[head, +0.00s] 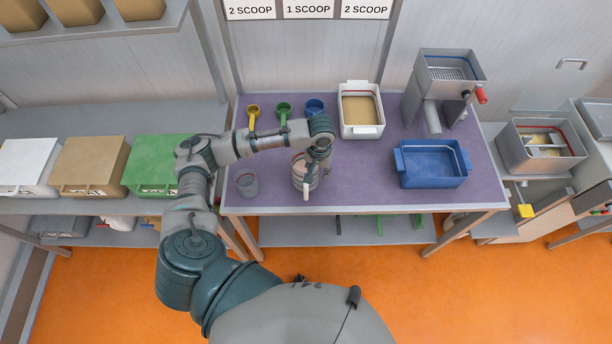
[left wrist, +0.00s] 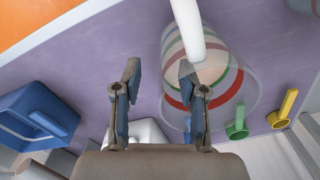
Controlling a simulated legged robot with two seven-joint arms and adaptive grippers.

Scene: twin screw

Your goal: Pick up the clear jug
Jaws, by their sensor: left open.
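A clear jug (head: 299,172) with pale contents, coloured bands and a white handle (head: 306,191) stands on the purple mat near its front edge. In the left wrist view the jug (left wrist: 235,85) fills the upper right, with its white handle (left wrist: 188,32) pointing towards the camera. My left gripper (head: 319,164) is at the jug's right side and partly covers it. Its fingers (left wrist: 160,88) are apart with nothing between them; one finger overlaps the jug in the picture. Whether it touches is unclear. My right gripper is out of view.
A second clear container (head: 246,183) stands to the left. Yellow (head: 253,113), green (head: 284,110) and blue (head: 315,106) scoops lie behind. A white tub (head: 361,131) and an empty blue tub (head: 418,184) stand right, with a metal machine (head: 450,85) beyond. Mat between jug and blue tub is clear.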

